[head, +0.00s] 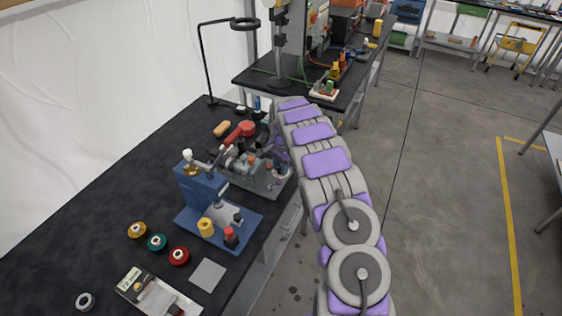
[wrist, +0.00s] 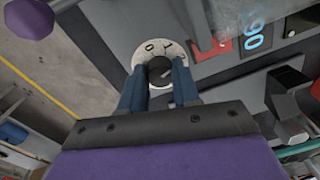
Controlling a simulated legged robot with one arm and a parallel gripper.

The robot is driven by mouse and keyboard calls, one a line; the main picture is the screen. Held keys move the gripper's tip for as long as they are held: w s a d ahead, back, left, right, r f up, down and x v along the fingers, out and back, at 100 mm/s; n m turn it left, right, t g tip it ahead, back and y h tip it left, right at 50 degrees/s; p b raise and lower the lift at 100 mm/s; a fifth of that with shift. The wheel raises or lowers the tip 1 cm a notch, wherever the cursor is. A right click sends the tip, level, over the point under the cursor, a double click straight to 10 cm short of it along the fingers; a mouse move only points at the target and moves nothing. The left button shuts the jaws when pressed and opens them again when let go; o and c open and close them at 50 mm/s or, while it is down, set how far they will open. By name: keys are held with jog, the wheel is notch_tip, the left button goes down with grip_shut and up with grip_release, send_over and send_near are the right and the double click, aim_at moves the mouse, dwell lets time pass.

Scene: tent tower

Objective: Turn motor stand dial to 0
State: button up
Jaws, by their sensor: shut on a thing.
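The dial in the wrist view is a round white plate (wrist: 146,55) with a dark knob (wrist: 160,70) at its centre. A "0" shows near the top of the plate and another mark is to its right. My gripper (wrist: 158,78) has its two blue fingers on either side of the knob, shut on it. The fingers hide the lower part of the plate, and which mark the knob points to cannot be told. In the head view, the motor stand (head: 262,180) is at the bench's right edge, with my arm reaching beside it. My gripper is mostly hidden there.
A blue press (head: 196,190) stands on the dark bench (head: 75,210) left of the stand. Several coloured spools, including a red one (head: 179,256), lie nearby. Floor (head: 440,190) to the right is open.

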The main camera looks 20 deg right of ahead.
jog(key=n+p, duration=0.2)
jog(key=n, duration=0.1)
jog(key=shift+r, duration=0.15)
jog(key=n+p, duration=0.2)
jog(key=n, duration=0.2)
jog(key=n+p, duration=0.1)
jog(key=n, duration=0.2)
jog(key=shift+n, duration=0.3)
jog(key=shift+d+n+p, duration=0.1)
jog(key=shift+n+p, duration=0.35)
jog(key=shift+n, duration=1.25)
jog(key=o, duration=1)
jog(key=shift+o, duration=0.2)
